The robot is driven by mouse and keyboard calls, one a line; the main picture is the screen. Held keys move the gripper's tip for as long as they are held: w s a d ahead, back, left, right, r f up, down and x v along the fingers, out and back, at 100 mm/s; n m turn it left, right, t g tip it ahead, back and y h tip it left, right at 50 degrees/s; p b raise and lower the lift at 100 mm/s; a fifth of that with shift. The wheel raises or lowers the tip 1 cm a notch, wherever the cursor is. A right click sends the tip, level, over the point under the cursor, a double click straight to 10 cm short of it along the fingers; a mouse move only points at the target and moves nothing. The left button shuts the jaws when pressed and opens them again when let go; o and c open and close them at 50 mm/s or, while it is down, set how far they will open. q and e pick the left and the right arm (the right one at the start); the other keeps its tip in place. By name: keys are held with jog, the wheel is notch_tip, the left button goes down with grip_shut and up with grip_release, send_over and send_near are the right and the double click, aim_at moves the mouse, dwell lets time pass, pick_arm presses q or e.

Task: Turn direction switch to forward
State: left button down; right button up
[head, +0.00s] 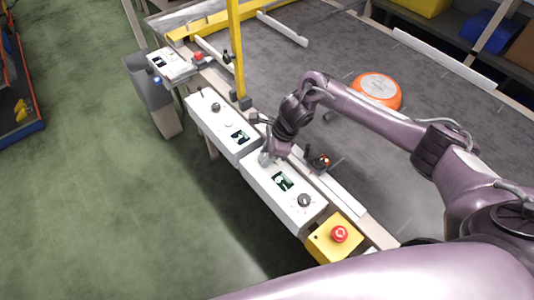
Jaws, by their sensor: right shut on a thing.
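My right gripper (267,158) reaches down onto the left end of the nearer white control box (285,203). Its fingers are shut on a small control there, which I take to be the direction switch; the fingers hide it, so its setting cannot be read. The same box has a small dark display (282,181) and a black knob (304,200) to the right of the gripper. My left gripper is not in view.
A second white control box (212,118) adjoins on the left. A yellow box with a red emergency button (340,234) is at the near end. A lit orange indicator (323,161) and a yellow post (237,50) stand close by.

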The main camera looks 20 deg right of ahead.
jog(key=m+t+b, duration=0.1)
jog(key=m, duration=0.2)
jog(key=shift+s, duration=0.15)
jog(key=m, duration=0.2)
jog(key=m+t+h, duration=0.1)
jog(key=m, duration=0.1)
jog(key=shift+a+r, duration=0.1)
jog(key=shift+a, duration=0.1)
jog(key=m, duration=0.1)
jog(key=m+t+h, duration=0.1)
jog(key=m, duration=0.1)
jog(key=shift+s+a+r+m+p, duration=0.1)
jog(key=shift+a+m+p, duration=0.05)
jog(key=shift+m+p, duration=0.2)
jog(key=shift+a+m+h+p, duration=0.1)
jog(key=shift+m+h+p, duration=0.85)
jog(key=shift+m, duration=0.9)
jog(key=o, duration=1)
jog(key=shift+c, duration=0.2)
